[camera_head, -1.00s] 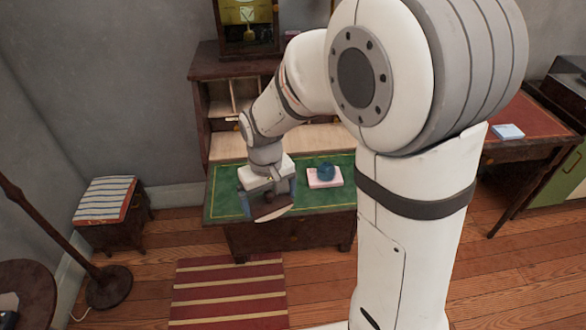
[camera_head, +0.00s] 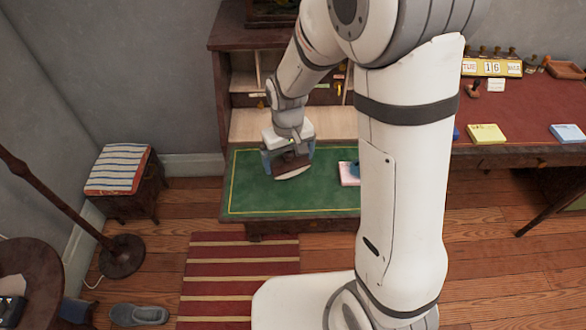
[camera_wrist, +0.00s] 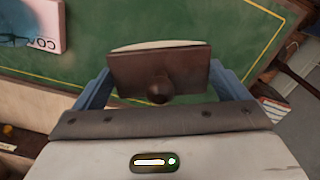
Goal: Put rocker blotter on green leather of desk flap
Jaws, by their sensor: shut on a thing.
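The rocker blotter (camera_head: 292,167) is a dark brown wooden block with a round knob and a pale curved underside. My gripper (camera_head: 288,160) is shut on it, and it hangs over the green leather (camera_head: 270,195) of the desk flap. The wrist view shows the blotter (camera_wrist: 158,66) between the blue fingers, knob toward the camera, with green leather (camera_wrist: 190,22) behind it. I cannot tell for sure whether its underside touches the leather.
A pink and white box (camera_head: 348,174) with a blue thing on it sits on the flap at the right, partly behind my arm. The front and left of the leather are clear. A striped stool (camera_head: 118,170) stands at the left.

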